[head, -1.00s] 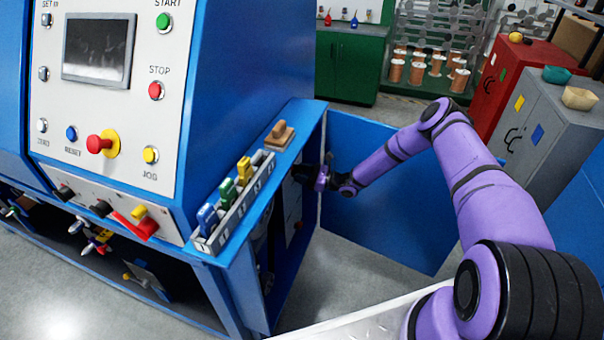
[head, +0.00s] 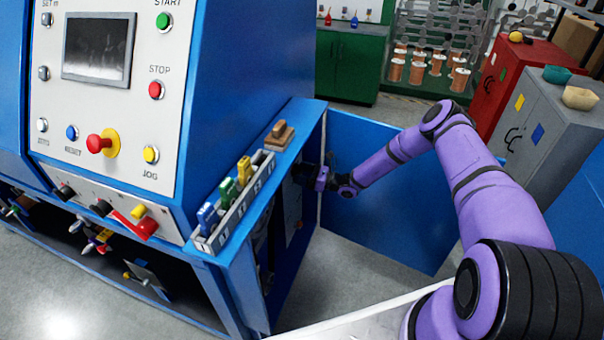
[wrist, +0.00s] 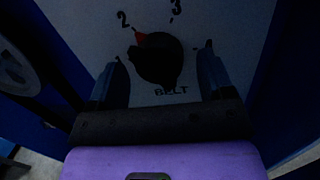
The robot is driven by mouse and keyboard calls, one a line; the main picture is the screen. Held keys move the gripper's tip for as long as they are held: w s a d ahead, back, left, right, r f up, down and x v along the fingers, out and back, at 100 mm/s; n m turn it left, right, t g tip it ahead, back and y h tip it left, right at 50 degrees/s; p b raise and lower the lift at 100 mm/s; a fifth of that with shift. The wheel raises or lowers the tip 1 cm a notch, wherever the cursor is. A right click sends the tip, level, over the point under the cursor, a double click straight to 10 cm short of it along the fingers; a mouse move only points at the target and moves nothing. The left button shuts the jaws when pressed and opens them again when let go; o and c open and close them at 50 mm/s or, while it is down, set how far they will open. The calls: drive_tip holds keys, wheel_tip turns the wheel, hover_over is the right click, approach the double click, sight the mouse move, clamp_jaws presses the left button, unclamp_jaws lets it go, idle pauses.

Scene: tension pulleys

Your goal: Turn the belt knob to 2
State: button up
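The belt knob (wrist: 158,62) is a dark round knob on a pale panel (wrist: 185,28), seen in the wrist view above the word BELT. Its red-orange pointer mark (wrist: 140,38) is at the upper left, close to the number 2; the number 3 is at the upper right. My gripper (wrist: 163,72) is open, with one finger on each side of the knob. The fingers look apart from the knob's sides. In the head view my gripper (head: 310,176) reaches into the cabinet's open side, where the knob is hidden.
A blue door (head: 375,200) stands open beside my arm. The blue cabinet's ledge above my gripper carries a grey tray (head: 233,212) of coloured pieces and a wooden block (head: 278,137). In the wrist view, dark blue walls flank the panel closely.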

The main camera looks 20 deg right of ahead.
drive_tip(key=v, duration=1)
drive_tip(key=shift+s+d, duration=0.2)
drive_tip(key=shift+d, duration=0.2)
drive_tip(key=shift+f, duration=0.1)
